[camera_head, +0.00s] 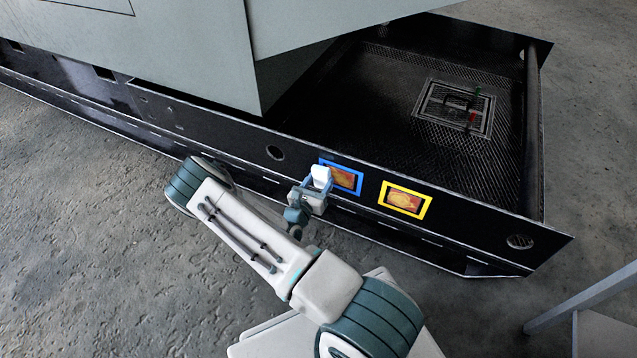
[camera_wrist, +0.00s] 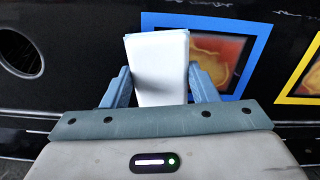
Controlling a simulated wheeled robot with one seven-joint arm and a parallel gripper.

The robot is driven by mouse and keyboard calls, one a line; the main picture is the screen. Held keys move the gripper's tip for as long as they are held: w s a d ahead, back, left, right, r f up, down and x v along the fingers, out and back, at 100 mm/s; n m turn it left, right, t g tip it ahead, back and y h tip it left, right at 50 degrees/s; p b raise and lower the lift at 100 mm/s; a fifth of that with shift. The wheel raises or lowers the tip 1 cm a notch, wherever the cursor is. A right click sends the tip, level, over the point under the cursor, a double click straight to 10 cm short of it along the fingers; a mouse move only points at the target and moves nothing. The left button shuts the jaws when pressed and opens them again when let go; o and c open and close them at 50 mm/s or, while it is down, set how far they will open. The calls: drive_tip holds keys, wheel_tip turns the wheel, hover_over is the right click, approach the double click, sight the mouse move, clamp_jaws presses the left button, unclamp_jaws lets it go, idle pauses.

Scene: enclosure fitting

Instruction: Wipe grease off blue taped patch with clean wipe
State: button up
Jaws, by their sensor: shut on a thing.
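The blue taped patch (camera_head: 345,178) is on the dark side panel, with an orange-brown grease smear inside its blue border. In the wrist view the blue patch (camera_wrist: 214,62) shows just behind and right of the wipe, partly hidden by it and by the right finger. My gripper (camera_head: 314,188) is shut on a folded white wipe (camera_wrist: 158,68), held upright between its two blue-grey fingers. The wipe (camera_head: 321,176) overlaps the left part of the blue patch in the head view. I cannot tell whether it touches the panel.
A yellow taped patch (camera_head: 404,200) with a similar smear is right of the blue one. Round holes (camera_head: 275,152) pierce the panel. Above it is an open dark tray with a grate (camera_head: 455,108). A grey cabinet (camera_head: 180,50) stands at upper left. A grey frame (camera_head: 600,300) is at lower right.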

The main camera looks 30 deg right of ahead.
sight(335, 175)
drive_tip(key=shift+w+d, duration=0.4)
drive_tip(key=shift+d, duration=0.15)
drive_tip(key=shift+s+d+r+p, duration=0.15)
drive_tip(key=shift+s+d+p, duration=0.3)
drive_tip(key=shift+s+p, duration=0.2)
drive_tip(key=shift+s+d+p, duration=0.35)
drive_tip(key=shift+s+d, duration=0.2)
drive_tip(key=shift+s, duration=0.25)
drive_tip(key=shift+s+d+p, duration=0.95)
drive_tip(key=shift+s+d, duration=0.1)
drive_tip(key=shift+s, duration=0.2)
drive_tip(key=shift+s+d+p, duration=0.95)
drive_tip(key=shift+s+d, duration=0.1)
drive_tip(key=shift+s, duration=0.2)
drive_tip(key=shift+w+a, duration=1.1)
drive_tip(key=shift+w, duration=0.25)
drive_tip(key=shift+w+a, duration=1.05)
drive_tip(key=shift+w, duration=0.25)
drive_tip(key=shift+w+a+b, duration=0.25)
drive_tip(key=shift+w+a, duration=0.15)
drive_tip(key=shift+w, duration=0.2)
drive_tip(key=shift+w+a+b, duration=0.25)
drive_tip(key=shift+w+a, duration=0.1)
drive_tip(key=shift+w, duration=0.2)
drive_tip(key=shift+w+a, duration=0.15)
drive_tip(key=shift+w, duration=0.15)
